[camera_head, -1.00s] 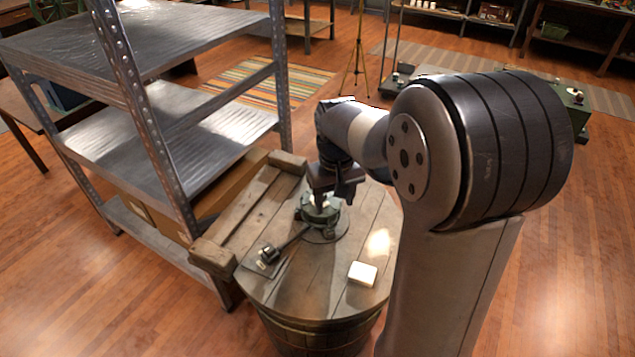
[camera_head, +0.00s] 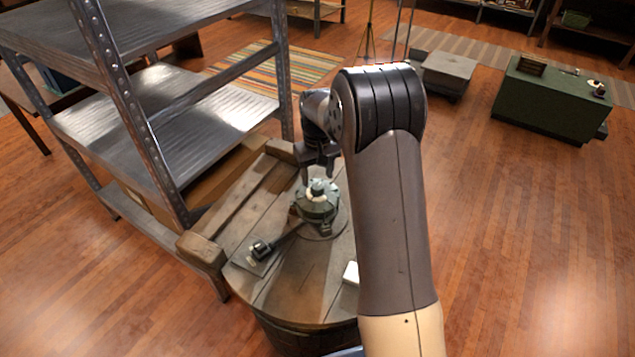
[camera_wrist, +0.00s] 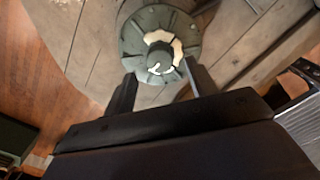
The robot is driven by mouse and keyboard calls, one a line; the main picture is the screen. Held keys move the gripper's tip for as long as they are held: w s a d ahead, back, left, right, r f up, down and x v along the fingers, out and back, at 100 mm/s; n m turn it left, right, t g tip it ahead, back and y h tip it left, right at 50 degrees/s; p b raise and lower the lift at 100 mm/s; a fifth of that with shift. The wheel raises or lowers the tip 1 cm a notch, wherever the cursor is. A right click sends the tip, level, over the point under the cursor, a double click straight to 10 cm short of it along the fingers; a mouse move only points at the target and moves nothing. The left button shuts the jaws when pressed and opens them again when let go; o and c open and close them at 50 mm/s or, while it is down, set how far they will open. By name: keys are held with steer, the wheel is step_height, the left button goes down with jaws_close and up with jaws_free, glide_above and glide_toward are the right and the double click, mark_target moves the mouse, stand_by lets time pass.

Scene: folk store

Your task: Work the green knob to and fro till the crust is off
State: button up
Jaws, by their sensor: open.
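The green knob (camera_head: 318,187) stands on top of a ribbed green round body (camera_head: 317,207) on the barrel table. In the wrist view the knob (camera_wrist: 160,57) is a dark green round stub at the middle of the ribbed disc. Pale cream crust (camera_wrist: 177,50) lies in broken patches around the knob's base. My gripper (camera_head: 319,172) is open above the knob. In the wrist view the fingers of my gripper (camera_wrist: 160,84) are apart, on either side just short of the knob, with nothing between them.
The round wooden barrel top (camera_head: 290,292) carries a dark lever-like piece (camera_head: 262,250) and a white block (camera_head: 351,273), partly hidden by my arm. A wooden plank frame (camera_head: 236,200) and metal shelves (camera_head: 165,120) stand close on the left. Open floor lies right.

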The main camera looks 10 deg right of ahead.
mark_target(317, 186)
steer(key=shift+f, duration=1.95)
steer(key=shift+c, duration=0.4)
steer(key=c, duration=0.9)
